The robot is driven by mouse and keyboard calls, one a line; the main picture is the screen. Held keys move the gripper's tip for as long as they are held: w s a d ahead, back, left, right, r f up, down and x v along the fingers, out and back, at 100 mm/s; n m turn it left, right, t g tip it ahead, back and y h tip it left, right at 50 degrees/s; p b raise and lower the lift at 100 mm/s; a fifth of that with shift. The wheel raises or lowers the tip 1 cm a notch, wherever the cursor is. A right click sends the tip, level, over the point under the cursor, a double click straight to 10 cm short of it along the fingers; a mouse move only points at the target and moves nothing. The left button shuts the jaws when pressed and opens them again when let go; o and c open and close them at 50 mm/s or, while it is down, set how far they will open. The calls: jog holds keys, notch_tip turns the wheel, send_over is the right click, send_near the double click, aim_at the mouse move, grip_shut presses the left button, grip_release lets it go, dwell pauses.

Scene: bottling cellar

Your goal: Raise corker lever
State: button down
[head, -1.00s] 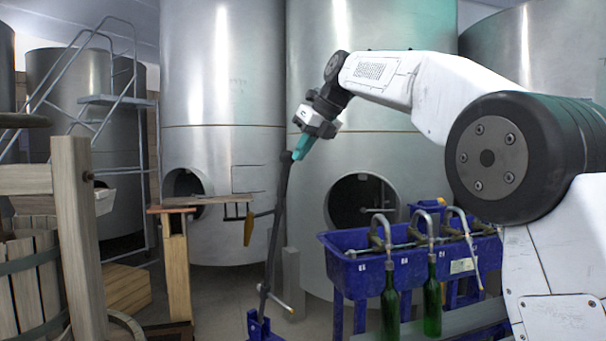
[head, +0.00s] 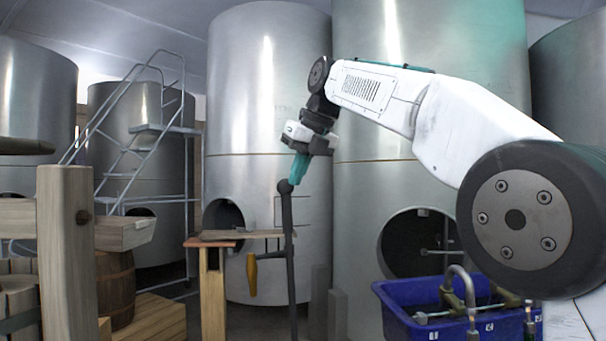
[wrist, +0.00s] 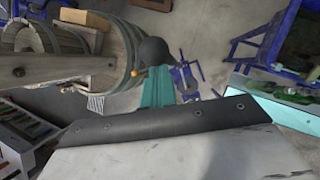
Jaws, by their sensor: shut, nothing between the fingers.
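The corker lever (head: 290,260) is a dark rod with a black ball knob at its top, standing nearly upright in the head view. My gripper (head: 296,178) is shut and empty, with its teal fingers pointing down at the knob. The fingertips appear to touch the knob or lie right beside it; I cannot tell which. In the wrist view the round knob (wrist: 153,51) shows just past the teal fingers (wrist: 158,86). The blue corker base (wrist: 186,80) shows on the floor there. The lever's lower end is cut off in the head view.
A blue filler trough (head: 405,318) with metal spouts stands at lower right. A wooden post (head: 65,250) and barrel (head: 116,290) are at left. A small wooden table (head: 212,290) stands left of the lever. Steel tanks (head: 268,120) and a ladder stand behind.

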jog(key=shift+s+a, duration=0.15)
jog(key=shift+a, duration=0.2)
jog(key=v, duration=0.7)
jog(key=shift+d+r, duration=0.15)
jog(key=shift+r, duration=0.15)
jog(key=shift+s, duration=0.1)
dwell(0.3)
